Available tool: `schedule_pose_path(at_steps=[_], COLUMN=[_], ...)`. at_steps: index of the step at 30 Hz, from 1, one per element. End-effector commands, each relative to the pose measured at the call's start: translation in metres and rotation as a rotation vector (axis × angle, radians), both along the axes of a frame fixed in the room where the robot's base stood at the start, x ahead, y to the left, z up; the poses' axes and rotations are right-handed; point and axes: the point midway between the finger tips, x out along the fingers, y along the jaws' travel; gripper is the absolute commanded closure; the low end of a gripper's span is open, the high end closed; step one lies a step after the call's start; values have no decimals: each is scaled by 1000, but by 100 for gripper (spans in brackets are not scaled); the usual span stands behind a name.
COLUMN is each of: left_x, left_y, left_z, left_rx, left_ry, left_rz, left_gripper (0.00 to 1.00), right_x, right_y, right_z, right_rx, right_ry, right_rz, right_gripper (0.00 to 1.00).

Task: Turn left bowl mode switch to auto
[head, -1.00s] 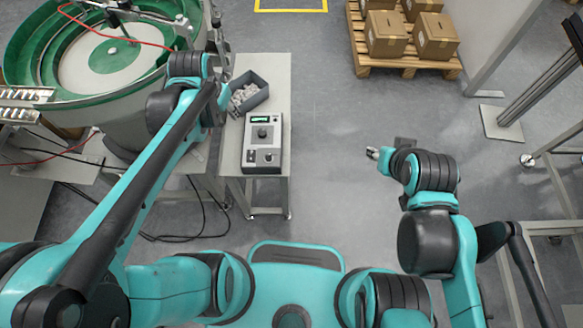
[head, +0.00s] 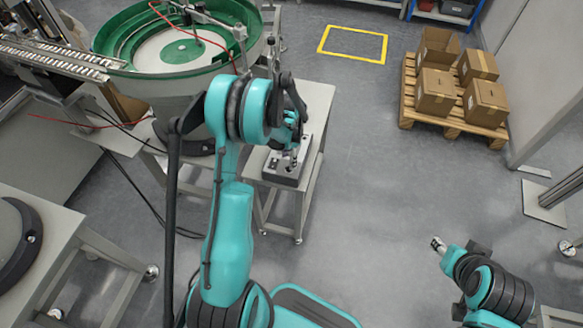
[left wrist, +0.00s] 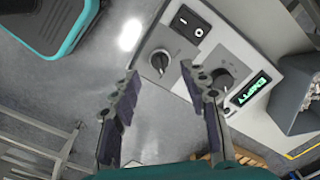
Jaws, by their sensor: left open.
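Which way the selector points is too small to tell. My left gripper (left wrist: 160,71) is open and empty, its fingers spread to either side below the selector, apparently not touching it. It also shows over the box in the head view (head: 292,152). My right gripper (head: 438,244) is off to the right, far from the box.
A grey bin of pale parts (left wrist: 297,105) is beside the box. Boxes on a pallet (head: 455,120) stand at the far right. The floor between table and pallet is clear.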

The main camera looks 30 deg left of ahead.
Motion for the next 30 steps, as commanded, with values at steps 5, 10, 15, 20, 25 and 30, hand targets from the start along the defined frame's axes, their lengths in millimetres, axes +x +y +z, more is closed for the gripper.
schedule_pose_path(at_steps=[5,10,15,20,25,30], left_x=[0,0,0,0,0,0], left_y=[0,0,0,0,0,0], left_z=[-30,-42,-43,-43,-43,-43], left_rx=[0,0,0,0,0,0], left_ry=[0,-1,-1,-1,-1,-1], left_rz=[0,1,1,1,1,4], left_gripper=[55,55,55,68,100,100], right_x=[0,0,0,0,0,0], right_y=[0,0,0,0,0,0], right_z=[-12,-16,-16,-15,-16,-16], right_rx=[0,0,0,0,0,0], right_ry=[0,0,0,0,0,0], right_rz=[0,0,0,0,0,0], right_gripper=[60,60,60,60,60,60])
